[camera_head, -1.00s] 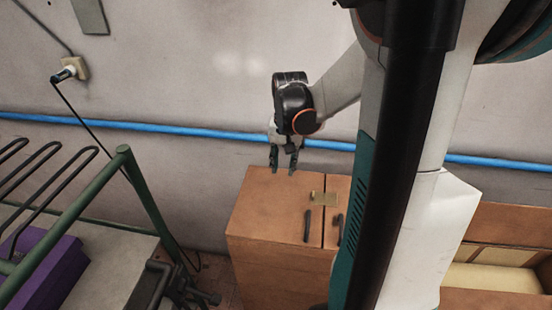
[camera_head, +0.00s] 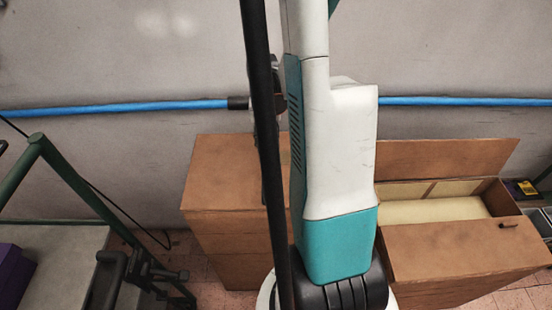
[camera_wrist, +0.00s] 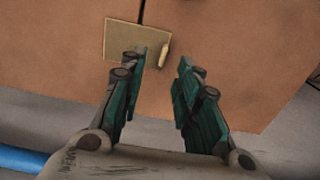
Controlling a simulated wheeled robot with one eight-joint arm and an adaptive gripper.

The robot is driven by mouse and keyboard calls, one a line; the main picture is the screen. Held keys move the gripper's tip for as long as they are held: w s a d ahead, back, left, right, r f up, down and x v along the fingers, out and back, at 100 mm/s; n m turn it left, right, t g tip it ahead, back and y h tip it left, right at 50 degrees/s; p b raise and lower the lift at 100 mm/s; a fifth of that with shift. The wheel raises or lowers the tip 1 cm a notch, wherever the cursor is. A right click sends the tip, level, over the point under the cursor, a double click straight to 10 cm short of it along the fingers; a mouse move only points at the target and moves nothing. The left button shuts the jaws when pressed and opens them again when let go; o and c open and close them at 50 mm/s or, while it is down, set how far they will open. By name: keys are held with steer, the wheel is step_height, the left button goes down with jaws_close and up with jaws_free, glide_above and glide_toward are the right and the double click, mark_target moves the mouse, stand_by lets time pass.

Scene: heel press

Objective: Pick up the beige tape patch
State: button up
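The beige tape patch (camera_wrist: 122,36) lies on the brown wooden cabinet top (camera_wrist: 215,60), across a dark seam, in the wrist view. A small pale upright strip (camera_wrist: 163,54) stands at its right edge; I cannot tell whether it is part of the patch. My gripper (camera_wrist: 162,62) is open, its two green fingers apart with nothing held between them. The left finger overlaps the patch's lower right part in the picture, and the pale strip shows between the fingertips. I cannot tell whether they touch. In the head view, my arm hides the patch and most of my gripper.
An open wooden box (camera_head: 455,250) with a pale lining stands to the right. A green metal frame (camera_head: 62,172) and grey bench (camera_head: 60,245) stand to the left. A blue pipe (camera_head: 120,107) runs along the wall behind. A yellow-black item (camera_head: 522,188) sits at far right.

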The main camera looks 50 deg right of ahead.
mark_target(267, 152)
steer(key=f, duration=0.1)
steer(key=f+b, duration=0.1)
steer(key=f, duration=0.1)
steer(key=w+f, duration=0.1)
steer(key=shift+d+f, duration=0.2)
steer(key=shift+d, duration=0.05)
steer(key=shift+s+f, duration=0.15)
steer(key=shift+f, duration=0.2)
steer(key=shift+c, duration=0.6)
jaws_close()
